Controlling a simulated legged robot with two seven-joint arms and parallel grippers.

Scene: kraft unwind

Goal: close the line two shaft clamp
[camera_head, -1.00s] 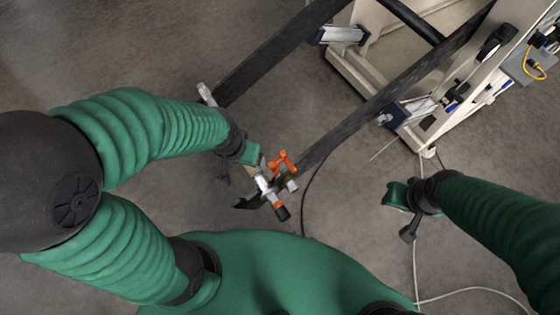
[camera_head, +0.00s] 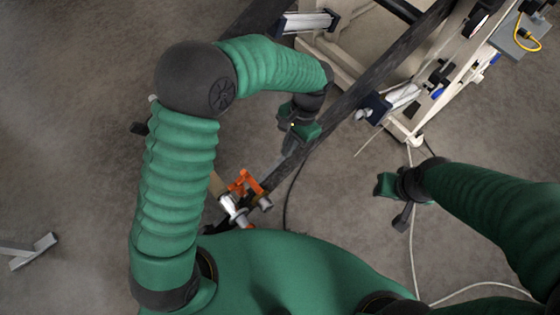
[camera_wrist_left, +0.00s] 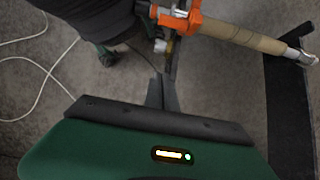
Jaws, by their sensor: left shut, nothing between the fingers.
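The orange clamp (camera_head: 243,183) sits with silver fittings at the near end of a dark frame arm. It also shows in the left wrist view (camera_wrist_left: 180,20), at the end of a tan shaft (camera_wrist_left: 240,36). I cannot tell whether the clamp is closed. My left gripper (camera_head: 290,147) is shut and empty, above and to the right of the clamp in the head view. In the left wrist view its fingers (camera_wrist_left: 162,92) point toward the clamp, apparently apart from it. My right gripper (camera_head: 388,186) is at the right, away from the clamp; its fingers are unclear.
The cream machine frame (camera_head: 345,70) stands at the upper right, with dark long arms (camera_head: 380,75) reaching toward me. A silver cylinder (camera_head: 305,22) is fixed near it. A pale cable (camera_head: 414,250) lies on the floor. Open floor (camera_head: 70,150) is at the left.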

